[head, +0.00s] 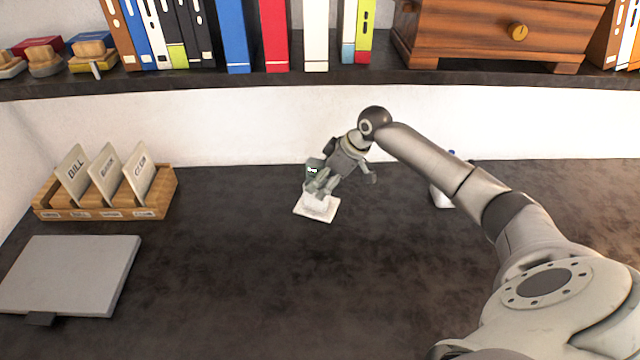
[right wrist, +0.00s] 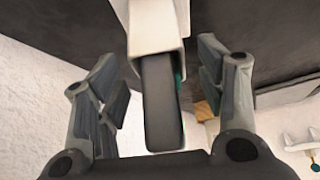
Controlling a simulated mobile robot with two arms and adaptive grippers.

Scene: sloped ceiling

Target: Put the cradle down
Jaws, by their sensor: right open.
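A white cradle (head: 317,209) with a flat square base stands on the dark desk near the middle of the head view. My right gripper (head: 318,186) is right over it and hides much of its upper part. In the right wrist view the white cradle (right wrist: 156,30) shows with a dark upright slab (right wrist: 161,105) set in it. The open fingers of my right gripper (right wrist: 161,80) stand on either side, with visible gaps to the slab. My left gripper is not in view.
A wooden card tray (head: 100,213) and a closed grey laptop-like slab (head: 70,275) lie at the left. A white item (head: 440,196) is partly hidden behind my right arm. A shelf (head: 200,84) with binders overhangs the back. The front middle desk is clear.

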